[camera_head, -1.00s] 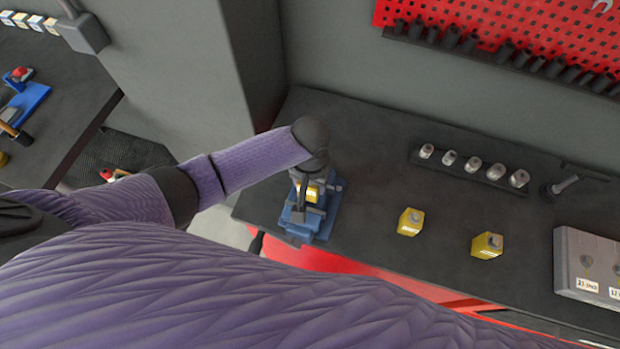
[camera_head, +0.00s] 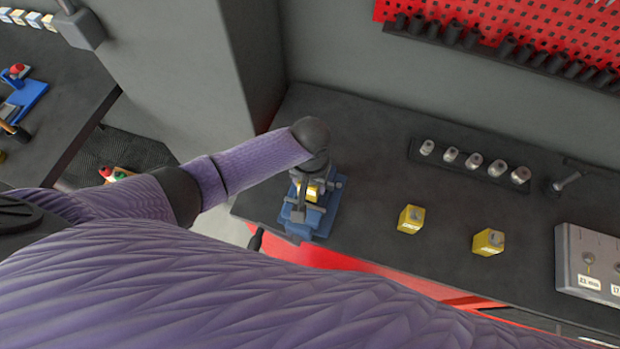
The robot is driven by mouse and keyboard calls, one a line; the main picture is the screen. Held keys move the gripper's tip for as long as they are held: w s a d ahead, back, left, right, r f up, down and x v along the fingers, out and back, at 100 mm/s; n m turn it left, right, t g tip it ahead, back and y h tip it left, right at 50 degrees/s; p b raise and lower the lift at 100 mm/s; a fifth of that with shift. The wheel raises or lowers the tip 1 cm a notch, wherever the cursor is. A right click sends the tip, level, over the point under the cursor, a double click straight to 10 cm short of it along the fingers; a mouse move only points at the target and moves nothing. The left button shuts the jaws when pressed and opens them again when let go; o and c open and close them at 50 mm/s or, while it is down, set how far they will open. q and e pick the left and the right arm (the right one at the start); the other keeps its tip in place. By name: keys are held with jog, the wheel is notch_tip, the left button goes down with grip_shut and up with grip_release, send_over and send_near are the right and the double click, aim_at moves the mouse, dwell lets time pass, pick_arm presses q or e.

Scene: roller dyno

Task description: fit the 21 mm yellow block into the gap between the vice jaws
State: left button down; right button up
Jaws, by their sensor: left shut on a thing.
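The blue vice (camera_head: 325,223) stands at the left end of the dark workbench. My left gripper (camera_head: 305,192) is over it, pointing down, and is shut on a yellow block (camera_head: 314,191). The block shows at the vice, between grey metal parts. My gripper and wrist hide much of the jaws, so I cannot tell how deep the block sits in the gap. Two other yellow blocks stand on the bench to the right, a nearer-left one (camera_head: 411,219) and a farther-right one (camera_head: 488,242). Their size marks are too small to read. My right gripper is not in view.
A rack of several metal sockets (camera_head: 472,163) lies at the back of the bench, with a dark-handled tool (camera_head: 567,182) beside it. A grey labelled gauge box (camera_head: 590,262) stands at the right edge. A red pegboard (camera_head: 510,25) hangs behind. The bench between vice and blocks is clear.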

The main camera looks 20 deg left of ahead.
pick_arm(q)
jog(key=shift+f+b, duration=0.8)
jog(key=shift+f, duration=0.45)
grip_release()
notch_tip(320, 180, up, 7)
jog(key=p, duration=0.8)
jog(key=shift+r, duration=0.1)
